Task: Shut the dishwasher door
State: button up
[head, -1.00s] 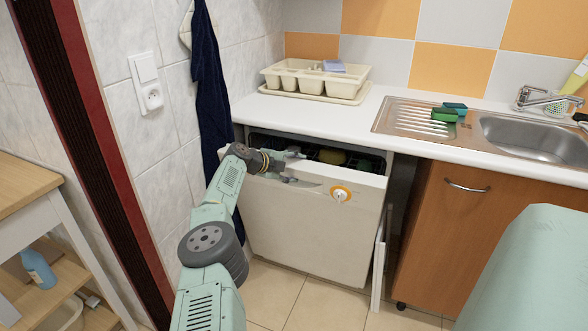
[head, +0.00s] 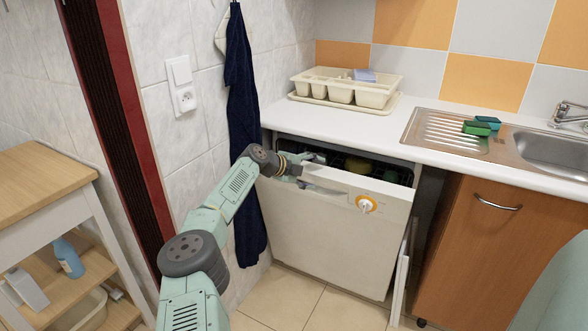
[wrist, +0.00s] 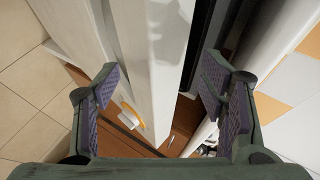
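The dishwasher door (head: 330,235) is white, with an orange-ringed knob (head: 366,204) on its upper right. It is tilted slightly outward, leaving a narrow dark gap below the worktop. My gripper (head: 308,171) is at the door's upper left, by its top edge. In the wrist view, my gripper (wrist: 163,85) is open, with purple-padded fingers on either side of the white door edge (wrist: 160,60). Both pads appear apart from it. The rack inside (head: 358,164) is mostly hidden; something yellow-green shows in it.
A worktop (head: 340,122) overhangs the dishwasher and holds a cream cutlery tray (head: 355,97). A dark blue towel (head: 243,130) hangs on the wall beside my arm. A wooden shelf unit (head: 45,185) stands left. A wooden cabinet (head: 495,245) stands right.

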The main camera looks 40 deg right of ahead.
jog(key=v, duration=0.8)
jog(key=shift+a+r, duration=0.25)
jog(key=shift+w, duration=0.15)
